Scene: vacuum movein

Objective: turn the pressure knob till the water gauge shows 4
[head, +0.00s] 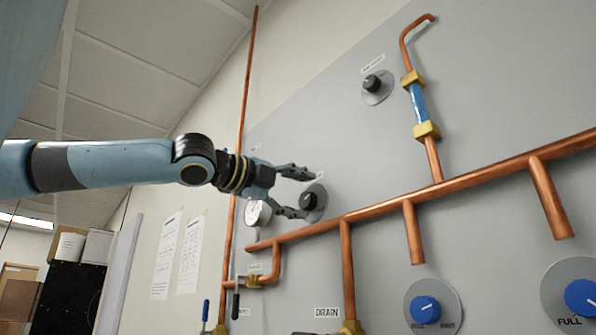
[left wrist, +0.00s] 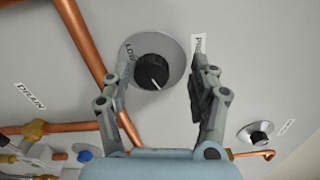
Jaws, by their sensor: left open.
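The pressure knob (head: 310,200) is a black round knob on a grey disc on the grey wall panel. In the left wrist view the knob (left wrist: 152,72) shows a white pointer line, and the disc reads "LOW". My left gripper (head: 306,194) is open, with its fingers on either side of the knob. In the left wrist view the gripper (left wrist: 160,72) has the knob between its fingertips, nearer the left finger; I cannot tell whether they touch. The round white water gauge (head: 257,214) is partly hidden behind the gripper and its reading is not legible.
A copper pipe (head: 380,208) runs across the panel just below the knob. Another black knob (head: 374,83) sits higher, beside a blue sight tube (head: 418,103). Blue knobs (head: 426,308) are at lower right. A small valve (head: 252,281) stands below the gauge.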

